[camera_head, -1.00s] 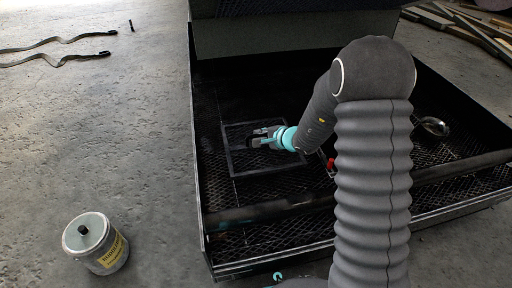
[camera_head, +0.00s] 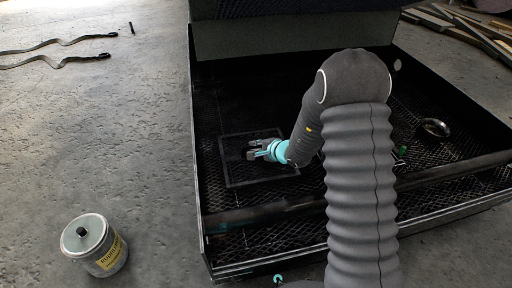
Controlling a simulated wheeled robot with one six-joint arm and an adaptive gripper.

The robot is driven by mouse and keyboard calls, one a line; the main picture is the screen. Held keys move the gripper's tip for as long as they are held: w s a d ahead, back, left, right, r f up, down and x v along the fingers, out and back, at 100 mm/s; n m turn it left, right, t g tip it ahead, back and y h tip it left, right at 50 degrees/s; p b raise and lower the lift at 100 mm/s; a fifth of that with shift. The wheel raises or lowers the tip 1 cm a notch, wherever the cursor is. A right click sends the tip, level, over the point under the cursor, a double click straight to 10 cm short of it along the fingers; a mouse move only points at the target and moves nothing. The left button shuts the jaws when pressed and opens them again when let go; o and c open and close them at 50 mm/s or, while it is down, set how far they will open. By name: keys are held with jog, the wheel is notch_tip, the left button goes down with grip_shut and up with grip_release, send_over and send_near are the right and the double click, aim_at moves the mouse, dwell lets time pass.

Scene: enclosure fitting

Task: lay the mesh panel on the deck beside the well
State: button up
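The mesh panel (camera_head: 229,172), a dark square with a thin frame, shows inside the large black tray-like enclosure, left of its middle. My gripper (camera_head: 252,151), grey-fingered with a turquoise wrist, reaches in from the right and is over the middle of the panel. It appears shut on the panel, which has shifted along with it; the contact itself is too small and dark to see. The black mesh deck (camera_head: 455,165) shows on the right. I cannot tell whether the panel touches the deck, and I cannot make out the well's edge.
A dark bar (camera_head: 260,212) crosses the enclosure's front. A round metal ring or dish (camera_head: 435,128) lies on the right, near a small green spot (camera_head: 403,150). A labelled can (camera_head: 95,246) stands on the concrete floor at left. Straps (camera_head: 55,60) lie farther back.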

jog(key=o, duration=0.4)
jog(key=shift+o, duration=0.2)
jog(key=v, duration=1.2)
jog(key=s+a+r+n+g, duration=0.2)
jog(key=s+r+n+g, duration=0.2)
jog(key=s+r+n, duration=0.75)
jog(key=s+d+r+h, duration=0.4)
jog(key=s+d, duration=0.3)
jog(key=s, duration=0.2)
jog(key=s+d+r+t+h, duration=0.1)
jog(key=s+d+r+h, duration=0.3)
jog(key=s+d, duration=0.3)
jog(key=s, duration=0.2)
jog(key=shift+s+d+r+n+p, duration=0.3)
jog(key=shift+d+r+n+p, duration=0.05)
jog(key=shift+p, duration=0.05)
